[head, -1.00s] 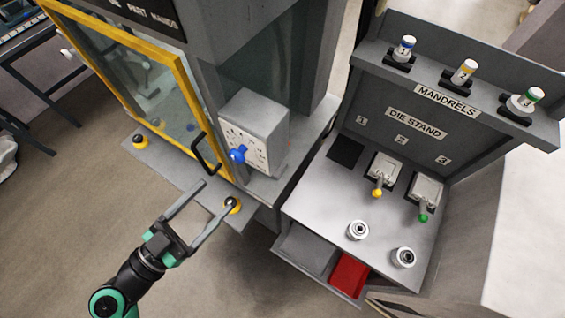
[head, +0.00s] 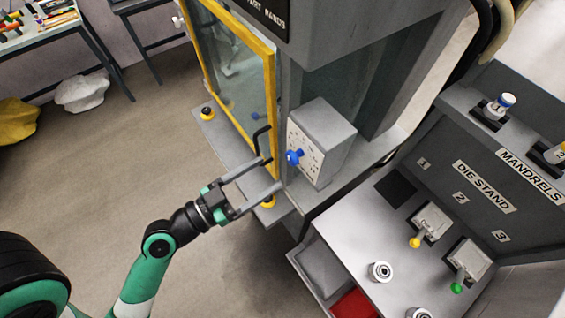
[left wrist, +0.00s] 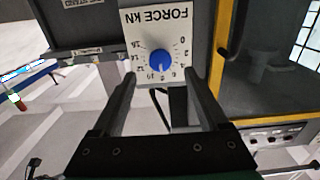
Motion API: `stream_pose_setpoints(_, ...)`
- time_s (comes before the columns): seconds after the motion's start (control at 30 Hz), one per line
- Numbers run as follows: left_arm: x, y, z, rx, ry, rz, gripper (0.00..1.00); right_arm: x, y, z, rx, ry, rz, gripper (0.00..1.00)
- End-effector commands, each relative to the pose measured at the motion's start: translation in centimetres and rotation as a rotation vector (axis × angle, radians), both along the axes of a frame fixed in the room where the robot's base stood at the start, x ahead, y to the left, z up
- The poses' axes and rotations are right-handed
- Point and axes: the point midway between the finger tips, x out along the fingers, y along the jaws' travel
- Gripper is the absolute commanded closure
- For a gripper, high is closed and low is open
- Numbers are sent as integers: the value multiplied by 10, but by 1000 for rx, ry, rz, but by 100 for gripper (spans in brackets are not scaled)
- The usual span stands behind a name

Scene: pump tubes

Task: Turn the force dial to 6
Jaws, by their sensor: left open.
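The force dial is a blue knob (head: 294,157) on the white face of a grey box beside the press. In the left wrist view the knob (left wrist: 160,63) shows upside down on a plate (left wrist: 158,20) marked FORCE KN, ringed by numbers from 0 to 16. I cannot clearly read which number its pointer marks. My left gripper (head: 274,173) is open and empty, in front of the dial and apart from it in the head view. In the left wrist view its fingers (left wrist: 160,80) stand either side of the knob's lower part. My right gripper is not in view.
The yellow-framed press door (head: 272,100) with its black handle (head: 262,146) is close to my left gripper. The die stand (head: 350,225) with levers is at the right.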

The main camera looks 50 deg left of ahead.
Motion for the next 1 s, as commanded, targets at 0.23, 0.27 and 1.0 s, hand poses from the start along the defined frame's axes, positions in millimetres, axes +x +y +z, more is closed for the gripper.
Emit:
stream_pose_setpoints(0.23, 47, -1, 3, -1, 2, -1, 23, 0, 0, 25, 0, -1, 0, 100)
stream_pose_setpoints(0.27, 50, -1, 3, -1, 1, -1, 23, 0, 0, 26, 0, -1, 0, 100)
stream_pose_setpoints(1.0, 57, -1, -1, -1, 3, 1, 92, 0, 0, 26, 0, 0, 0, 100)
